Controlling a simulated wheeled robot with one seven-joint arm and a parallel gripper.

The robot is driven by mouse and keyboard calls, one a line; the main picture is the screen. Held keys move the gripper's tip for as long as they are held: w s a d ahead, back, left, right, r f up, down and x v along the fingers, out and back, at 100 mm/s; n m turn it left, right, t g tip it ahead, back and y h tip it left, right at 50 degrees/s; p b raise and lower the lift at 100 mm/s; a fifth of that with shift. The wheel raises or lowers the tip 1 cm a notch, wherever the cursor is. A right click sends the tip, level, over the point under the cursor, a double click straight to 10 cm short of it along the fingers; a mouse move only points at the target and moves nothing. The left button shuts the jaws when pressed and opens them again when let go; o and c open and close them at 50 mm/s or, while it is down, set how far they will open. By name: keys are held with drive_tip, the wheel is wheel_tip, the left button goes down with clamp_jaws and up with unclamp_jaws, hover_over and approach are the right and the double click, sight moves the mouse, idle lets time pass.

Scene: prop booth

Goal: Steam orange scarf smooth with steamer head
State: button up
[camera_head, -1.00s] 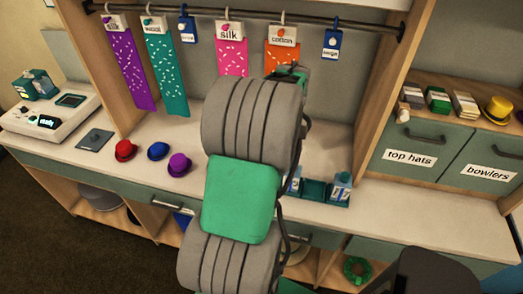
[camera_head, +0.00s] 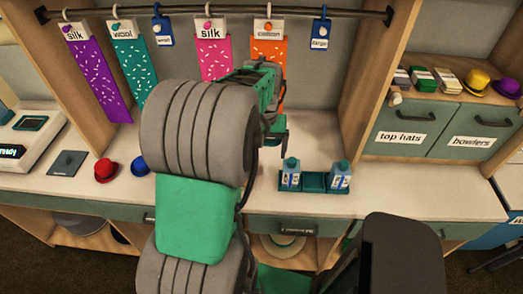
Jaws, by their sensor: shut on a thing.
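The orange scarf (camera_head: 281,49) hangs from the rail under a white card that seems to read "cotton". Its lower part is partly hidden behind my arm. My gripper (camera_head: 272,118) is in front of the scarf's lower end, above the counter, with its green wrist toward the rail. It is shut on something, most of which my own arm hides. I cannot make out the steamer head clearly, nor whether it touches the scarf.
Purple (camera_head: 98,82), teal (camera_head: 133,70) and pink (camera_head: 213,58) scarves hang to the left on the rail (camera_head: 180,12). A green tray (camera_head: 314,190) with two bottles stands on the counter. Red (camera_head: 105,170) and blue (camera_head: 140,165) hats sit left. The right counter is clear.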

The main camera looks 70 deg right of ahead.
drive_tip(key=shift+w+d, duration=0.2)
drive_tip(key=shift+d, duration=0.65)
drive_tip(key=shift+w+d, duration=0.25)
drive_tip(key=shift+d, duration=0.65)
drive_tip(key=shift+w+d, duration=0.2)
drive_tip(key=shift+d, duration=0.65)
drive_tip(key=shift+w+d+r+p, duration=0.1)
drive_tip(key=shift+d+r+p, duration=0.1)
drive_tip(key=shift+d+p, duration=0.2)
drive_tip(key=shift+r+p, duration=3.15)
drive_tip(key=shift+r, duration=2.25)
wheel_tip(320, 180, up, 8)
drive_tip(key=shift+a, duration=0.1)
drive_tip(key=s+a+b, duration=0.3)
drive_tip(key=a+b, duration=0.4)
drive_tip(key=a, duration=0.7)
drive_tip(key=shift+s+a, duration=0.15)
drive_tip(key=shift+a, duration=0.15)
